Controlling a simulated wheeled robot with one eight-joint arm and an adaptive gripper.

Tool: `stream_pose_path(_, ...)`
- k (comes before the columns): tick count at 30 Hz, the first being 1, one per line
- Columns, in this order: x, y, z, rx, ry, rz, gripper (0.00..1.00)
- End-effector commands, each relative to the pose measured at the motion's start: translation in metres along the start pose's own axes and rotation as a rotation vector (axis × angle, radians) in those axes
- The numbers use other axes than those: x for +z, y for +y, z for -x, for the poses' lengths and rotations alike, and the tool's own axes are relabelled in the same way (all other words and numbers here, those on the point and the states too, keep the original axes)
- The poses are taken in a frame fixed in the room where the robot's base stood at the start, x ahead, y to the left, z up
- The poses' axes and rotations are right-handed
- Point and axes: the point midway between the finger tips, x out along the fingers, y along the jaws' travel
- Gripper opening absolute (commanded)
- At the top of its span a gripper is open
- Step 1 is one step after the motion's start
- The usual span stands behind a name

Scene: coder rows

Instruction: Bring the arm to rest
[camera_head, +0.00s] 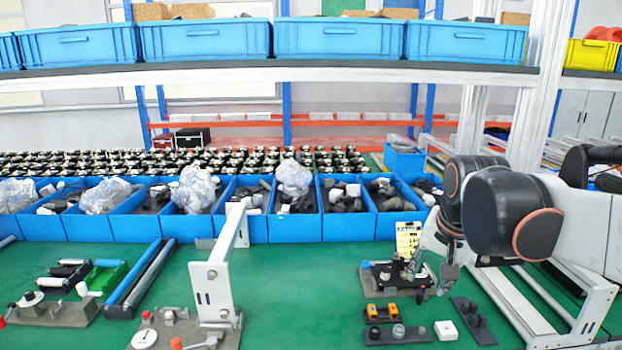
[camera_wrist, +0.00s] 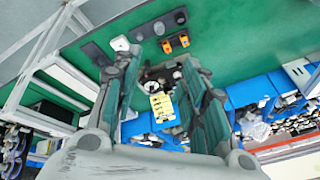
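My gripper (camera_head: 433,288) hangs at the right of the head view, fingers pointing down over the green bench (camera_head: 300,300). In the wrist view my gripper (camera_wrist: 160,66) has its two fingers spread apart with nothing between them. Beyond them lies a dark fixture with small parts (camera_wrist: 158,76), which also shows in the head view as the fixture (camera_head: 385,277) beside the fingers. I cannot tell whether a fingertip touches it. A yellow card (camera_head: 408,238) stands behind the fixture.
Blue bins (camera_head: 345,225) of parts line the back of the bench. Orange blocks (camera_head: 383,312), a white block (camera_head: 446,330) and a dark strip (camera_head: 473,320) lie near my gripper. A white upright bracket (camera_head: 211,290) stands left of centre. A metal frame (camera_head: 530,310) is at right.

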Motion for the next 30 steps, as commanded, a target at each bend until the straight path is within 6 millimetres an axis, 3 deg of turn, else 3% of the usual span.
stream_pose_path(1,0.015,0.006,0.005,-0.01,0.013,0.044,0.39)
stream_pose_path(8,0.076,0.032,0.017,-0.054,0.086,0.262,0.39)
stream_pose_path(12,0.112,0.048,0.016,-0.074,0.133,0.392,0.39)
stream_pose_path(18,0.15,0.067,0.009,-0.092,0.191,0.541,0.39)
stream_pose_path(23,0.164,0.074,0.004,-0.097,0.216,0.6,0.39)
stream_pose_path(30,0.166,0.075,0.003,-0.098,0.221,0.613,0.39)
